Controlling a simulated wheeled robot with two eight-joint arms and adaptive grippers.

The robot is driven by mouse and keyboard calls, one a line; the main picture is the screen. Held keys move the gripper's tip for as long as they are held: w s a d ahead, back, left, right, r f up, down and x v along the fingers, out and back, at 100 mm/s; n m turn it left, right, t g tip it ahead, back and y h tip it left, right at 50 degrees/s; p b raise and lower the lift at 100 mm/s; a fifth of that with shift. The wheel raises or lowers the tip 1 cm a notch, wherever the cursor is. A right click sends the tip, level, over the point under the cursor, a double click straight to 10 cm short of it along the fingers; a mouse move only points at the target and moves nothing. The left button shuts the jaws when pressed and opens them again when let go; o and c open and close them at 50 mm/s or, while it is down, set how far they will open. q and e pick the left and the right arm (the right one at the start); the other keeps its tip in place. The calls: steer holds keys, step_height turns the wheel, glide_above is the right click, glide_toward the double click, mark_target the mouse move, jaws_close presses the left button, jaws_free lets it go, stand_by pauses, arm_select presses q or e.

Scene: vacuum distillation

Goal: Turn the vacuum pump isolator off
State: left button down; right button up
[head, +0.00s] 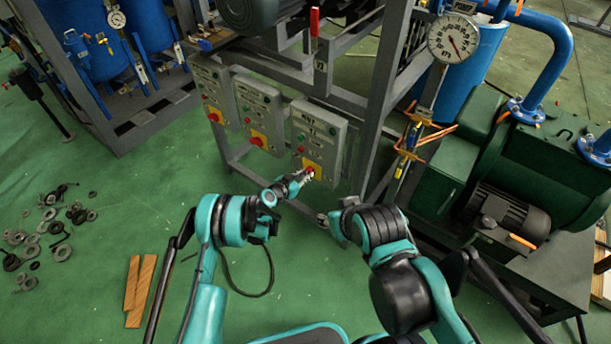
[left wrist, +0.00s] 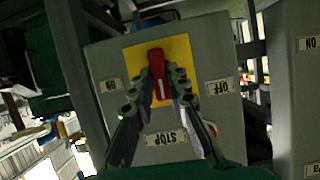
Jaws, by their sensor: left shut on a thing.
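The isolator is a red rotary handle on a yellow plate (left wrist: 188,66), on the front of a grey control box (head: 318,130), the rightmost of three in the head view. In the left wrist view the red handle (left wrist: 156,56) points up and down the picture, between an ON label at left and an OFF label (left wrist: 219,88) at right. My left gripper (head: 307,174) is at this handle, and its two fingers (left wrist: 161,88) are shut on either side of it. My right gripper (head: 338,217) is low, in front of the frame, away from the box; its fingers are unclear.
Two similar boxes (head: 257,112) stand to the left on the grey frame (head: 378,95). A green pump (head: 520,150) and a pressure gauge (head: 453,39) are at right. Loose washers and bolts (head: 40,236) and wooden strips (head: 138,288) lie on the green floor at left.

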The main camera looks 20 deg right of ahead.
stand_by(0.4)
arm_select(q)
steer(key=c, duration=1.5)
jaws_free()
steer(key=v, duration=1.1)
steer(key=shift+s+a+r, duration=0.15)
steer(key=shift+a+r, duration=0.15)
steer(key=shift+r, duration=0.1)
